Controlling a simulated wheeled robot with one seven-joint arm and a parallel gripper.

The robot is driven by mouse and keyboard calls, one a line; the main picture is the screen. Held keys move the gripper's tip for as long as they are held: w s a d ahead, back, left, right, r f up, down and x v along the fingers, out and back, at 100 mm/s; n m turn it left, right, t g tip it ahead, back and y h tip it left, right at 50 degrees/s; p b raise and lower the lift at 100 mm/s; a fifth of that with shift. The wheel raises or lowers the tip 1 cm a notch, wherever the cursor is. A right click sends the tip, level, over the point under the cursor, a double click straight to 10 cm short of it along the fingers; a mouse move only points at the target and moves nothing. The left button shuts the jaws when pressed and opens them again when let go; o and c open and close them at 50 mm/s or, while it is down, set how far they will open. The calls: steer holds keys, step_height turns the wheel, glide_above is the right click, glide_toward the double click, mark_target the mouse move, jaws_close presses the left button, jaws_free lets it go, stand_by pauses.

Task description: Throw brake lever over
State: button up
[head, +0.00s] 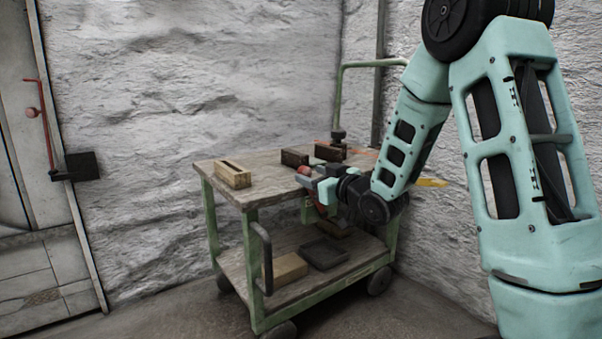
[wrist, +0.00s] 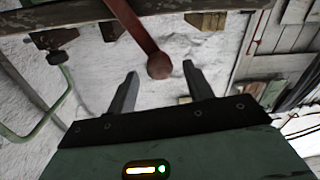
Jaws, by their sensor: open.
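The brake lever is a red bar with a round red knob. In the wrist view the lever (wrist: 135,27) comes down from the top edge, and its knob (wrist: 159,66) is at the opening between my fingertips. My gripper (wrist: 162,82) is open, with one finger on each side and nothing clamped. In the head view my gripper (head: 312,183) is at the trolley's near right side, and the red knob (head: 304,171) shows beside the fingers. My gripper and wrist hide most of the lever there. Whether a finger touches the knob I cannot tell.
A door with a red handle (head: 44,125) is at left. Floor before the door is clear.

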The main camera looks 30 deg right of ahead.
mark_target(301, 167)
steer(key=shift+w+a+b, duration=0.15)
steer(key=shift+w+b, duration=0.15)
steer(key=shift+w, duration=1.05)
steer(key=shift+w+a+b, duration=0.1)
steer(key=shift+w+b, duration=0.15)
steer(key=shift+w, duration=1.05)
jaws_close()
